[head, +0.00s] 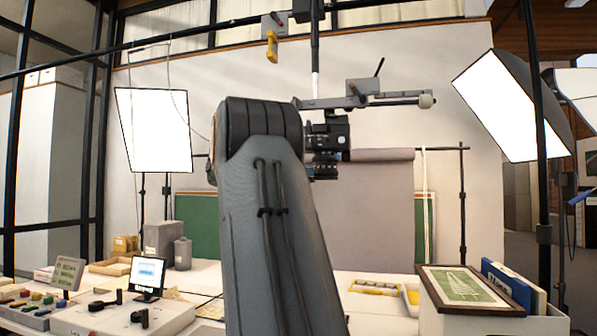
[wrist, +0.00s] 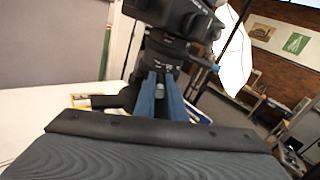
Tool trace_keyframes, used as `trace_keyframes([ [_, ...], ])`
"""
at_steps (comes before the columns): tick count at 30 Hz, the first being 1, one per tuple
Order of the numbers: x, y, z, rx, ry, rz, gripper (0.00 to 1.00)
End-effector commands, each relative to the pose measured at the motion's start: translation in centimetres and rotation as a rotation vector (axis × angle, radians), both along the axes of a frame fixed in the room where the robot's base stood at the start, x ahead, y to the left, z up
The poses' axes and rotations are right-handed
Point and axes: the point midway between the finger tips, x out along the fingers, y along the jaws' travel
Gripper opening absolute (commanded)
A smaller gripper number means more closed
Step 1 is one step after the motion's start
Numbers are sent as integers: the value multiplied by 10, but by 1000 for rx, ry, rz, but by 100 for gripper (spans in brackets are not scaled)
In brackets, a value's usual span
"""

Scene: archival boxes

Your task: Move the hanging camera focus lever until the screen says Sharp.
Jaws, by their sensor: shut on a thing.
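The black hanging camera (head: 327,135) hangs lens down from a grey bracket (head: 365,100) in the head view. In the wrist view its dark body (wrist: 172,18) and ringed lens (wrist: 165,55) fill the top middle. My gripper (wrist: 160,90) has its blue fingers close together just below the lens, shut on a small grey piece, apparently the focus lever (wrist: 160,88). Most of the lever is hidden by the fingers. My arm hides the gripper in the head view. The screen (head: 149,272) stands on the table at lower left, lit pale blue; its text is too small to read.
Lit softboxes stand left (head: 154,130) and right (head: 510,105). A control box with black knobs (head: 122,316) sits below the screen. A framed picture (head: 470,287) lies on a box at lower right. A grey backdrop (head: 380,210) hangs behind the camera.

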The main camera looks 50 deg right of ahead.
Motion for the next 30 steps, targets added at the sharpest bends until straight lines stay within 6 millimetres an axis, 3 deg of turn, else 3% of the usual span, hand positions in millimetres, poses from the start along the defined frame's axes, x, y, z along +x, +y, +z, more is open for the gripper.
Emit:
trace_keyframes([
  [7,0,0,0,-1,0,0,0],
  [8,0,0,0,-1,0,0,14],
  [11,1,1,0,-1,0,2,29],
  [22,4,6,0,0,0,4,29],
  [30,21,43,0,-1,0,5,29],
])
